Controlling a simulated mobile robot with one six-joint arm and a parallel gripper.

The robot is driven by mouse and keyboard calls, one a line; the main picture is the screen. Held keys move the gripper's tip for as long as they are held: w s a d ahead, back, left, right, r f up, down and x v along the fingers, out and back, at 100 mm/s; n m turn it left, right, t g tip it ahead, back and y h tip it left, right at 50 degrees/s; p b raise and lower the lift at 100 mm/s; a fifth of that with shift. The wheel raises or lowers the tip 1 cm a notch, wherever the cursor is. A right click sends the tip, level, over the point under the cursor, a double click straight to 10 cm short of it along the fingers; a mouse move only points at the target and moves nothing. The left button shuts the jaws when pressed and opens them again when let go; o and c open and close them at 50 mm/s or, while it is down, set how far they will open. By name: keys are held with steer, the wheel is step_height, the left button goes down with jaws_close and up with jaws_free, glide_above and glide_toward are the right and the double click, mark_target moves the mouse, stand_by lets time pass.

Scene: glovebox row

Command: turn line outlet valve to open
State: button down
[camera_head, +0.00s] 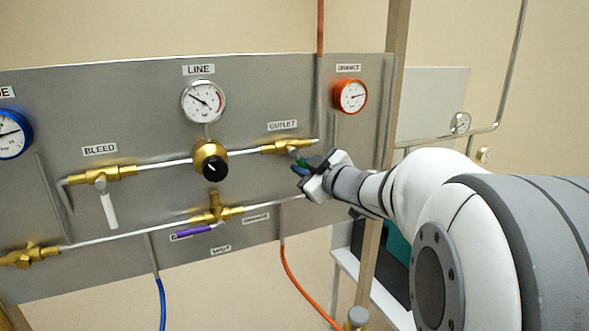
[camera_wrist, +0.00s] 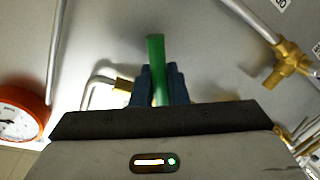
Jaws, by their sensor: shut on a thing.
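The brass outlet valve (camera_head: 283,146) sits in the upper pipe on the grey panel, under the OUTLET label (camera_head: 283,125). Its green handle (camera_head: 302,162) is mostly hidden by my gripper (camera_head: 302,169) in the head view. In the wrist view the green handle (camera_wrist: 156,50) stands up between the blue fingers of my gripper (camera_wrist: 159,88), which is shut on it. A bit of brass (camera_wrist: 124,85) and a bent pipe (camera_wrist: 95,84) show beside the fingers. There the handle looks roughly crosswise to the pipe. Its exact angle is hard to tell.
The LINE gauge (camera_head: 204,101) and a black-faced brass regulator (camera_head: 210,161) are left of the outlet. An orange gauge (camera_head: 350,96) and a post (camera_head: 391,100) stand close to my arm.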

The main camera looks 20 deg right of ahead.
steer(key=shift+d+r+n+h, duration=0.3)
steer(key=shift+d+n, duration=0.05)
steer(key=shift+n, duration=0.65)
steer(key=c, duration=1.5)
jaws_free()
